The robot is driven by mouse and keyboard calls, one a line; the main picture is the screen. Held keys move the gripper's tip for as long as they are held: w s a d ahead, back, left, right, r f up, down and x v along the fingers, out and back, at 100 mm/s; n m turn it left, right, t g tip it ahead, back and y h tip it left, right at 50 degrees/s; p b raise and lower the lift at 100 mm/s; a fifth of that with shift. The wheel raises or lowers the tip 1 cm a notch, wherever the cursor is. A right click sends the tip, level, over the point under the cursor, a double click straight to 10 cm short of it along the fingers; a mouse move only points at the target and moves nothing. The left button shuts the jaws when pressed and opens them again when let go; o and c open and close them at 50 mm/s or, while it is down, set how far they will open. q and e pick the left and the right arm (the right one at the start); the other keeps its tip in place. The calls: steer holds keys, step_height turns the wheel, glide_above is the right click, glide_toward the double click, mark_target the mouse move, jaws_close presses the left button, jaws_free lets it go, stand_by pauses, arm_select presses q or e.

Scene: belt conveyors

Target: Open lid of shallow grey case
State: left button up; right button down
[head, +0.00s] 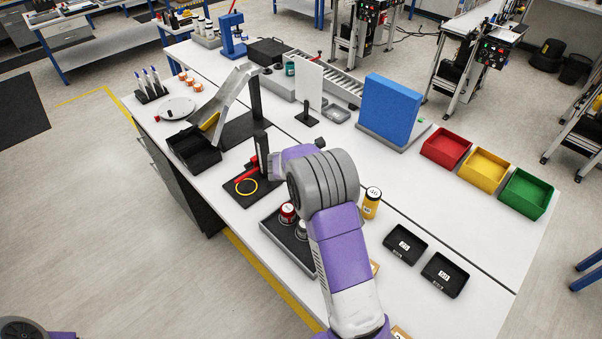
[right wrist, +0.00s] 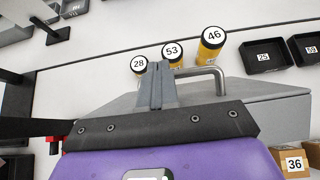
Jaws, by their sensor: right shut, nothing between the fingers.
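In the right wrist view, a grey lid-like slab (right wrist: 270,118) with a bent metal bar handle (right wrist: 218,76) lies just beyond my right gripper (right wrist: 157,68). The gripper is shut and empty. Its fingers overlap the handle's left part in the picture; I cannot tell whether they touch it. In the head view, a shallow grey case (head: 276,239) with a dark inside stands at the near table edge, a red-topped can (head: 288,211) and a grey can (head: 301,231) at it. My right arm covers its right part and hides the gripper. The lid's angle is unclear. My left gripper is out of view.
Yellow cans, one numbered 46 (head: 371,203), stand beyond the slab. Two black trays (head: 405,245) lie to the right. A black stand with a red lever (head: 246,174) is left of my right arm.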

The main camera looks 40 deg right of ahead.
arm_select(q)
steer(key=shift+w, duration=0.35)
arm_select(e)
steer(key=shift+w+d+f, duration=0.15)
steer(key=shift+d, duration=1.2)
steer(key=shift+w+d+f, duration=0.15)
steer(key=shift+d, duration=1.2)
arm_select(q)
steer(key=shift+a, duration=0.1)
arm_select(e)
steer(key=shift+r, duration=0.1)
